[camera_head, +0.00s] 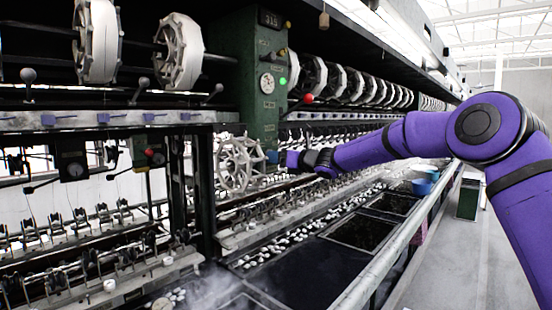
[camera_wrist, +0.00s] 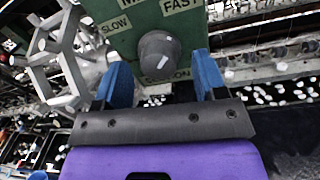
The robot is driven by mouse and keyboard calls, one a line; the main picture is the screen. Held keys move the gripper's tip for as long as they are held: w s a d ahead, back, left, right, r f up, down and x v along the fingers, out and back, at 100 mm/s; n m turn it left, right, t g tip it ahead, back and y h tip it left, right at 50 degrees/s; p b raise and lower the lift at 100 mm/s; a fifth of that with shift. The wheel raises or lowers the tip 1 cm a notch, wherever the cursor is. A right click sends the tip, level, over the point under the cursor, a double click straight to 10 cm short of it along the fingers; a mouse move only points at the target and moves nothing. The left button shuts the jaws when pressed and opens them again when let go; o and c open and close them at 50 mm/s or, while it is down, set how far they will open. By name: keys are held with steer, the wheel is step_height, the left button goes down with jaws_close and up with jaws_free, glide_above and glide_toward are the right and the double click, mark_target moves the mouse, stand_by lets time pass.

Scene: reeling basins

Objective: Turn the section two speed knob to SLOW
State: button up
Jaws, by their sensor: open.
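The speed knob (camera_wrist: 160,52) is a round dark grey dial on a green panel (camera_wrist: 108,12) in the wrist view. A short white mark shows on its face, low and right of centre. A SLOW label (camera_wrist: 115,25) is up and left of it, and a FAST label (camera_wrist: 180,5) is up and right. A lower label is partly covered. My gripper (camera_wrist: 161,66) is open, with one blue finger on each side of the knob in the picture. I cannot tell whether they touch it. In the head view my gripper (camera_head: 276,157) is beside the green post; the knob is not discernible there.
A pale spoked wheel (camera_wrist: 58,55) is close to the left finger; it also shows in the head view (camera_head: 237,164). The green post (camera_head: 258,85) carries a gauge and a lit green lamp. Dark basins (camera_head: 360,232) with white cocoons lie below. A metal rail (camera_head: 385,245) runs alongside.

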steer(key=shift+x, duration=0.75)
steer(key=shift+c, duration=0.5)
steer(key=shift+a, duration=0.1)
steer(key=c, duration=0.7)
steer(key=shift+n, duration=0.3)
steer(key=n, duration=0.4)
steer(key=shift+s+a+n, duration=0.1)
steer(key=shift+a+n, duration=0.05)
steer(key=shift+n, duration=0.15)
steer(key=n, duration=0.4)
steer(key=n+h, duration=0.1)
steer(key=n, duration=0.3)
steer(key=shift+s+a+f, duration=0.1)
steer(key=shift+s+f, duration=0.05)
steer(key=shift+f, duration=0.05)
steer(key=n, duration=0.3)
steer(key=shift+n+t, duration=0.3)
steer(key=shift+n, duration=0.2)
steer(key=shift+c, duration=0.6)
